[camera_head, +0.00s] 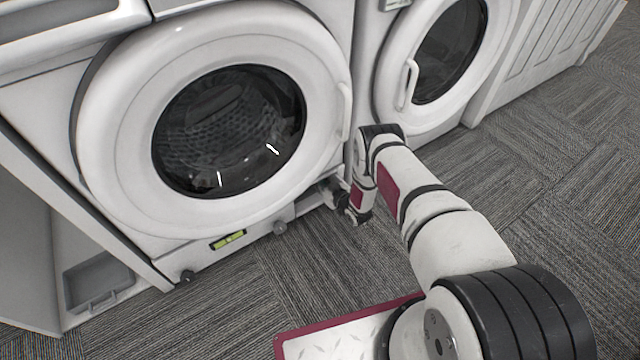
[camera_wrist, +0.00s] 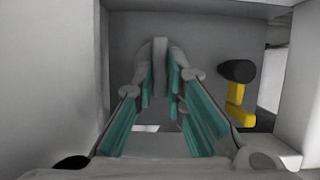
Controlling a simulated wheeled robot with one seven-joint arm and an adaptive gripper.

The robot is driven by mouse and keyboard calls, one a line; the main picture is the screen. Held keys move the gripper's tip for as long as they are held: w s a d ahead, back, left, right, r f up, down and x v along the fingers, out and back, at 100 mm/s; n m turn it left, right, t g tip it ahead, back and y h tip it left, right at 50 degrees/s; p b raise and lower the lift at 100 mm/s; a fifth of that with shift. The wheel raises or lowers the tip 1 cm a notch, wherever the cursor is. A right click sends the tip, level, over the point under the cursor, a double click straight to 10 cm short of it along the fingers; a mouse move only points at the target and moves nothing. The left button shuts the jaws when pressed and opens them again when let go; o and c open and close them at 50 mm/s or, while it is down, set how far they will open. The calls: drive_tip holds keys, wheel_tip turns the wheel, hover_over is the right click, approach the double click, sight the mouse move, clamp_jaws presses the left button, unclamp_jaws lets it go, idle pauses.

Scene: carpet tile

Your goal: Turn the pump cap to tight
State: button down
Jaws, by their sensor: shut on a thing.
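The pump cap (camera_wrist: 160,60) shows in the wrist view as a grey upright grip in a recess low on the washer front. My gripper (camera_wrist: 160,85) reaches straight in, with its teal-padded fingers closed on both sides of this grip. The fingers hide the cap's lower part, and I see no mark that tells how far it is turned. In the head view my gripper (camera_head: 335,192) is at the lower right corner of the nearer washer (camera_head: 100,130), where the cap cannot be made out.
In the wrist view a yellow lever with a black knob (camera_wrist: 237,95) stands close right of the fingers. Recess walls flank both sides. In the head view a second washer (camera_head: 380,75) stands to the right, its door shut. Grey carpet (camera_head: 540,200) is clear at right.

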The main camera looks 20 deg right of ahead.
drive_tip(key=shift+s+d+f, duration=0.1)
idle(0.5)
drive_tip(key=c, duration=1.6)
unclamp_jaws()
drive_tip(key=shift+c, duration=0.2)
drive_tip(key=v, duration=1.2)
drive_tip(key=shift+d, duration=0.1)
